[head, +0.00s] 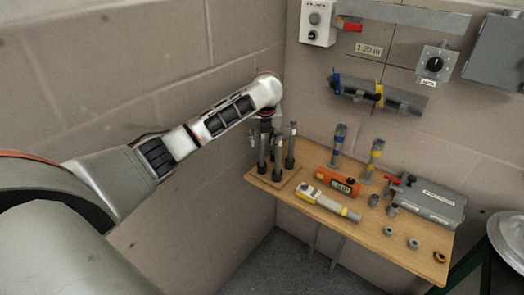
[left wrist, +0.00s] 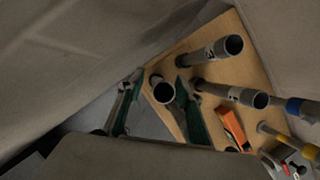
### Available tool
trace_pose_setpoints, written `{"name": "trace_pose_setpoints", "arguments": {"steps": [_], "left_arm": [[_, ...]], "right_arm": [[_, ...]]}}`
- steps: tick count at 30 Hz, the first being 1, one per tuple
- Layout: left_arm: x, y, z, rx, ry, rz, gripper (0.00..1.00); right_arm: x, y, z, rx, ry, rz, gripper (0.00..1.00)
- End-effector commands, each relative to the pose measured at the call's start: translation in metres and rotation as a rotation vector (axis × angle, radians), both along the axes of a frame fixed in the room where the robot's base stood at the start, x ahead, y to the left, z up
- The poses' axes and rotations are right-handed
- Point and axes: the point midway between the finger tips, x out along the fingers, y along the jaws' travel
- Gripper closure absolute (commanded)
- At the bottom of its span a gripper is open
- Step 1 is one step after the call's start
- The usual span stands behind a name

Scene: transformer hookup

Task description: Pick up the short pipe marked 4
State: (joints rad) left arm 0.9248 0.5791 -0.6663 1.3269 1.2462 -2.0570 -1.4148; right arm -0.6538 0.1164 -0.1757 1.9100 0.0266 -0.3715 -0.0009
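Three short grey pipes stand upright at the left end of the wooden table: a left one (head: 262,155), a front one (head: 277,165) and a right one (head: 291,148). I cannot read a 4 on any of them. My left gripper (head: 264,135) is over this group. In the left wrist view the open left gripper (left wrist: 158,85) has one teal-padded finger on each side of an open-topped pipe (left wrist: 162,92), with gaps visible. My right gripper is out of view.
The wooden table (head: 400,248) also holds an orange meter (head: 338,182), a yellow-grey tool (head: 328,203), blue-banded (head: 338,140) and yellow-banded (head: 374,155) pipes, small fittings and a grey box (head: 428,203). Walls stand close behind and left of the pipes.

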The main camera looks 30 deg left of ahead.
Motion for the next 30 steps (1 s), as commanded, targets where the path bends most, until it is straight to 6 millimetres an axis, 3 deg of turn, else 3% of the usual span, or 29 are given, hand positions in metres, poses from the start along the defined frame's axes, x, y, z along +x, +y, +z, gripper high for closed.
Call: {"name": "trace_pose_setpoints", "arguments": {"steps": [2, 5, 6, 20, 26, 30], "left_arm": [[0.0, 0.0, 0.0, 0.0, 0.0, 0.0, 0.7], [0.0, 0.0, 0.0, 0.0, 0.0, 0.0, 0.96], [0.0, 0.0, 0.0, 0.0, 0.0, 0.0, 1.0], [0.0, 0.0, 0.006, 0.001, -0.002, 0.001, 1.0], [0.001, 0.0, 0.03, 0.0, -0.005, 0.0, 1.0], [0.001, 0.0, 0.058, 0.002, -0.005, 0.0, 1.0]], "right_arm": [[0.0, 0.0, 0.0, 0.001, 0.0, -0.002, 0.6], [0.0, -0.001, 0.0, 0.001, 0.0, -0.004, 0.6], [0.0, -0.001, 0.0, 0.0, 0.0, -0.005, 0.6], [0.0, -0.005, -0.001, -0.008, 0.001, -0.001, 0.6], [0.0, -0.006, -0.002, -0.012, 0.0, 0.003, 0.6], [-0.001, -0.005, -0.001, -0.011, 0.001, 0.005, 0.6]]}}
